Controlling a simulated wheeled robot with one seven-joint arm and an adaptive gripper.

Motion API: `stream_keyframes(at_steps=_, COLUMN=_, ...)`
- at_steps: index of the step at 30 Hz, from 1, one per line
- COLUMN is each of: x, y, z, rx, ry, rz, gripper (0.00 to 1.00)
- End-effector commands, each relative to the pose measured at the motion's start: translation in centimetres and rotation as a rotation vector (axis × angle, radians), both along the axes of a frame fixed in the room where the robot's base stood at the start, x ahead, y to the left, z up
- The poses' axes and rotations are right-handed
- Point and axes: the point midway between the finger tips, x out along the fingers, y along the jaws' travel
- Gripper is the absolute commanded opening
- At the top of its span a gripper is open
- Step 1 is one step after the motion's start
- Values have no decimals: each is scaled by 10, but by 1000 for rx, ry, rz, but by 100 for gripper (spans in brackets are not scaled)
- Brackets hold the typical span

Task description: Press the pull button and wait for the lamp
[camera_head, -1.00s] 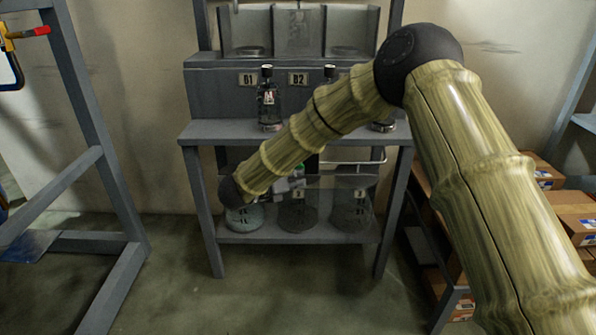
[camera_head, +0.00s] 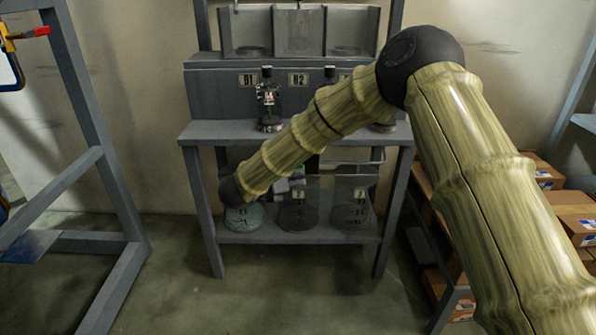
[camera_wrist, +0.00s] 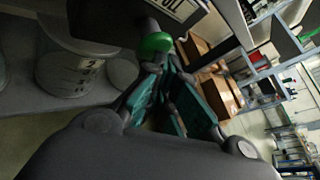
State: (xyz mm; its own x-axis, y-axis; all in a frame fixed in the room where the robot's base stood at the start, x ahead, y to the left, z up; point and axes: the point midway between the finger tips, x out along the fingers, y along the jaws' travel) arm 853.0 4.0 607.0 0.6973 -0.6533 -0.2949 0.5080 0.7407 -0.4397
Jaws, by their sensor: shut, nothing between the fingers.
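The green round button (camera_wrist: 155,44) shows in the wrist view on a dark housing, beside a partly cut-off white label plate (camera_wrist: 183,8). It is a small green spot in the head view (camera_head: 298,170), partly hidden by my gripper. My gripper (camera_wrist: 163,70) is shut and empty, its teal fingers right at the button's near edge. I cannot tell whether it touches or presses the button. In the head view, my gripper (camera_head: 287,187) is small and blurred under the bench top. I cannot make out a lit lamp.
A glass vessel (camera_head: 268,98) stands on the bench (camera_head: 225,131) below the B1 label; another is mostly behind my arm. Jars (camera_head: 298,216) stand on the lower shelf, one marked 2 in the wrist view (camera_wrist: 72,72). Boxes (camera_head: 565,210) are at right.

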Motion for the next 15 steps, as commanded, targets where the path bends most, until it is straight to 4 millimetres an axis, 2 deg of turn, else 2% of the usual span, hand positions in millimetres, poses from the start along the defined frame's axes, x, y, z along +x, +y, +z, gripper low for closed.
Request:
stream_keyframes(at_steps=8, x=-1, y=0, z=1, rx=-1, ry=0, rz=-1, gripper=0)
stream_keyframes(at_steps=15, x=-18, y=0, z=0, rx=-2, ry=3, rz=0, gripper=0)
